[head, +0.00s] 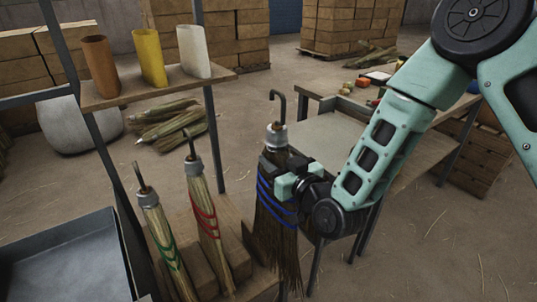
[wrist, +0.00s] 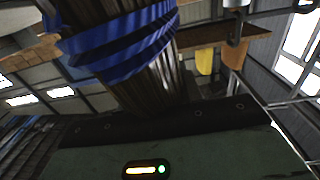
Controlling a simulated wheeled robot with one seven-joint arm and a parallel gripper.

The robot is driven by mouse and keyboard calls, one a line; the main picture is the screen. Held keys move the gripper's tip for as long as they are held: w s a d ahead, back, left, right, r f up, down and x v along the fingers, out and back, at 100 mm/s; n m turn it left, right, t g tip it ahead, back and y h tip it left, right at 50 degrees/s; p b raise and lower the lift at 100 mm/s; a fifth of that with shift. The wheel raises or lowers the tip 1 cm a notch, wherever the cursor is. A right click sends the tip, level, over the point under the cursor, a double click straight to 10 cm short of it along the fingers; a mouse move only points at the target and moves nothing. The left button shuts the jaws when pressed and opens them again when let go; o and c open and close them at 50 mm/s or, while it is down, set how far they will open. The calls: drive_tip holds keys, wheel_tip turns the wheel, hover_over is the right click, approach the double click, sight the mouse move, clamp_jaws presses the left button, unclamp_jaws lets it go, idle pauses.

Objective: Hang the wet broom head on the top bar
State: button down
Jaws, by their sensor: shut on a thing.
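A dark, wet-looking broom head (head: 272,235) with blue binding hangs upright in the head view, its bristles pointing down. A grey collar and an upward dark hook (head: 276,95) top it. A grey metal frame with uprights and a crossbar (head: 35,97) stands at the left. I cannot tell whether this is the top bar.
Two paler broom heads, green-bound (head: 163,240) and red-bound (head: 207,222), stand left of the held one by wooden blocks. A shelf (head: 150,91) with three cups is behind them. A grey basin (head: 65,265) is at lower left. A worktable (head: 350,130) stands behind my arm.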

drive_tip(key=s+d+f+m+t+h, duration=0.1)
drive_tip(key=s+d+f+m+h, duration=0.1)
drive_tip(key=d+f, duration=0.5)
drive_tip(key=s+d+f+m+h, duration=0.2)
drive_tip(key=s+d+f+h, duration=0.2)
drive_tip(key=d, duration=0.9)
drive_tip(key=s+d+f+m+t+h, duration=0.1)
drive_tip(key=s+d+f+m+h, duration=0.1)
drive_tip(key=d+f, duration=0.8)
drive_tip(key=shift+s+d+m+t+h, duration=0.2)
drive_tip(key=shift+s+m+t+h, duration=0.1)
drive_tip(key=shift+s+h, duration=0.55)
drive_tip(key=shift+f, duration=0.15)
